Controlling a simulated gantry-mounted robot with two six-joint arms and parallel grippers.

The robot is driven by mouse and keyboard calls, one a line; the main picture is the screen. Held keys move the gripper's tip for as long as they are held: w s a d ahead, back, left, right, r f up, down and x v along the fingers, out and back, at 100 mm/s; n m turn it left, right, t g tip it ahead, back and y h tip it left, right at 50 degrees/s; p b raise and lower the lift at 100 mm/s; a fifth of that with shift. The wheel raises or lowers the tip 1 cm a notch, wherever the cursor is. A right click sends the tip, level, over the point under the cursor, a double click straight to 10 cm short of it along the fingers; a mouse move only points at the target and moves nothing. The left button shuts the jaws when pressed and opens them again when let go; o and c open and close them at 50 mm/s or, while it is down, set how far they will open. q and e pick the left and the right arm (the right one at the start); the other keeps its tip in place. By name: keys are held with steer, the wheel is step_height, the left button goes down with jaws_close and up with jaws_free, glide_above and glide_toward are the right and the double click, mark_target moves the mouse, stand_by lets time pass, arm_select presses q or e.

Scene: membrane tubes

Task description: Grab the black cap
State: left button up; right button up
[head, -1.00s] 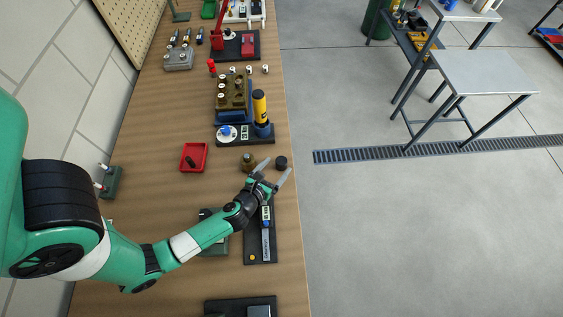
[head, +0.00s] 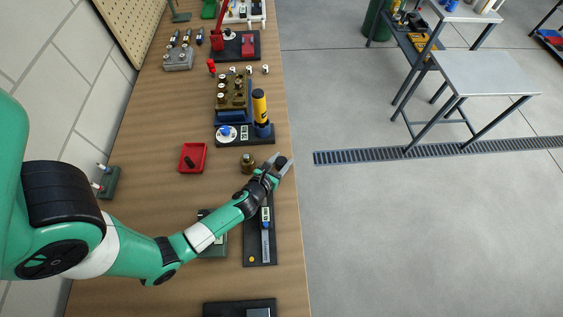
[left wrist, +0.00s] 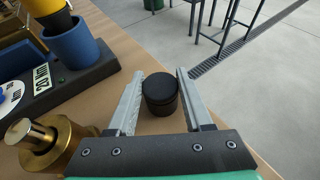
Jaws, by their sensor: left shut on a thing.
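The black cap (head: 281,159) is a short round dark cylinder near the right edge of the wooden bench. It stands upright between the fingers of my left gripper (head: 282,165). In the left wrist view, the cap (left wrist: 160,90) sits between the two grey fingers, which are shut on it. I cannot tell any gap between the cap and the bench. My right gripper is not in view.
A brass weight-like piece (head: 248,165) stands close left of the gripper. A blue cup with a yellow-and-black tube (head: 260,106) stands beyond. A red tray (head: 193,157) lies left. The bench edge is just right.

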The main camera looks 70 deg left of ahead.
mark_target(281, 161)
arm_select(q)
jaws_close()
steer(key=shift+r+p, duration=0.4)
steer(key=shift+r, duration=0.1)
step_height(281, 161, up, 3)
steer(key=shift+f+p, duration=0.1)
steer(key=shift+p, duration=1)
steer(key=w+r+p+v, duration=0.1)
steer(key=r+p+v, duration=0.1)
steer(key=v, duration=1.4)
steer(key=shift+w+d+r+p, duration=0.25)
steer(key=shift+r+p, duration=0.1)
steer(key=shift+r, duration=0.1)
